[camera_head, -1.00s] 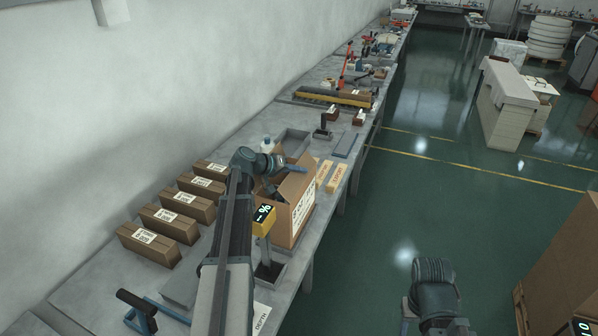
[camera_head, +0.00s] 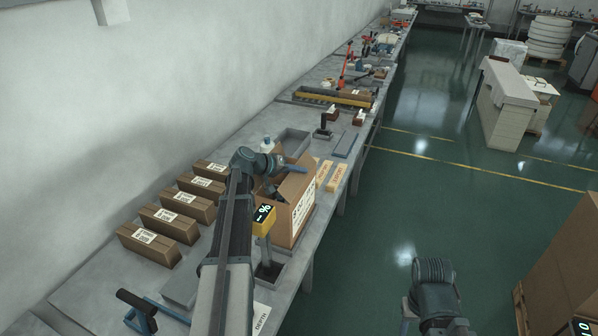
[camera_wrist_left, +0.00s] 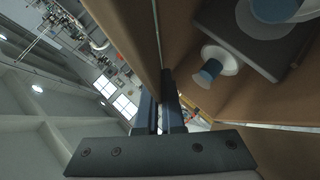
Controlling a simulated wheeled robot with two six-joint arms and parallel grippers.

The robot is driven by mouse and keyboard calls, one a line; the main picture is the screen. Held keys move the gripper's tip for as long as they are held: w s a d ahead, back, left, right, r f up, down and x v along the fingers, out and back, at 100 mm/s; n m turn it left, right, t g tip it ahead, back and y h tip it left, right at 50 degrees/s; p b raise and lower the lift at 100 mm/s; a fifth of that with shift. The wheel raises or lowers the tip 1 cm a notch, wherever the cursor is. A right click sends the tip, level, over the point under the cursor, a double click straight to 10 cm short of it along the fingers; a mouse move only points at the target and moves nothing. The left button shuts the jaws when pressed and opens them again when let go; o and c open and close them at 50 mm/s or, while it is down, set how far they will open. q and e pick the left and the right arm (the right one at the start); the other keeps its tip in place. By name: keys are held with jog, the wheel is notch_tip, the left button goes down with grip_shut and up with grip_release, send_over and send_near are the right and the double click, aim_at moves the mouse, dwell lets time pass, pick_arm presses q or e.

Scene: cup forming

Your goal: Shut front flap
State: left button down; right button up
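The open cardboard box (camera_head: 300,212) stands on the bench, with a printed label on its aisle-facing side. A brown flap (camera_head: 303,176) stands up at its top edge beside my left gripper (camera_head: 296,168). In the left wrist view, my left gripper's dark fingers (camera_wrist_left: 160,100) lie close together against a cardboard panel (camera_wrist_left: 128,35). I cannot tell whether they touch it or whether cardboard is between them. White and blue items (camera_wrist_left: 222,62) show inside the box. My right arm is at the lower right; its fingertips are not visible.
Several brown cartons (camera_head: 183,204) lie left of my left arm. A yellow display (camera_head: 263,218) stands close to the box's near side. Yellow-tan blocks (camera_head: 336,177) and a grey tray (camera_head: 293,141) lie beyond.

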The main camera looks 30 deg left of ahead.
pick_arm(q)
jog(key=shift+a+f+h+b, duration=0.2)
jog(key=shift+f+h+b, duration=0.15)
jog(key=shift+b, duration=0.3)
jog(key=shift+n+b, duration=0.3)
jog(key=shift+r, duration=0.15)
jog(key=c, duration=1)
grip_release()
jog(key=shift+c, duration=0.2)
jog(key=p+v, duration=0.6)
jog(key=v, duration=0.7)
jog(key=shift+s+a+t, duration=0.3)
jog(key=shift+s, duration=0.15)
